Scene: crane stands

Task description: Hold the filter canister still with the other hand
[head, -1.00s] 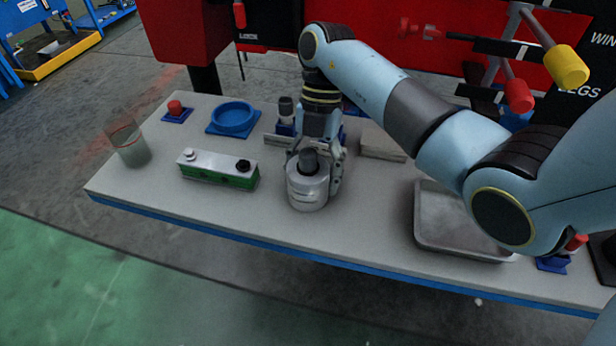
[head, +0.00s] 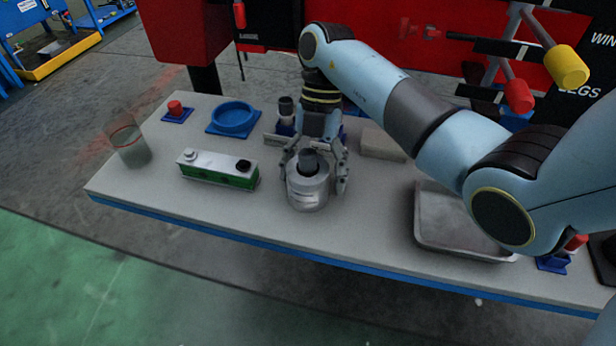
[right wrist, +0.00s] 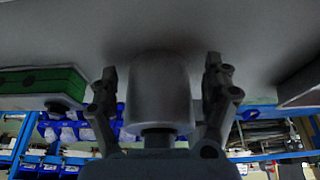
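The filter canister (head: 307,192) is a silver-grey cylinder with a dark knob on top. It stands upright near the front middle of the table. My right gripper (head: 314,178) reaches down over it from behind, with one finger on each side. In the right wrist view the canister (right wrist: 158,92) lies between the two fingers of my right gripper (right wrist: 160,85), with a narrow gap on each side. The fingers are open and appear not to touch it. My left gripper is not in view.
On the grey table (head: 250,225), a green and white block (head: 217,170) lies left of the canister. A blue round dish (head: 233,117) and a clear beaker (head: 130,148) stand farther left. A metal tray (head: 460,245) lies to the right. The front strip of table is clear.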

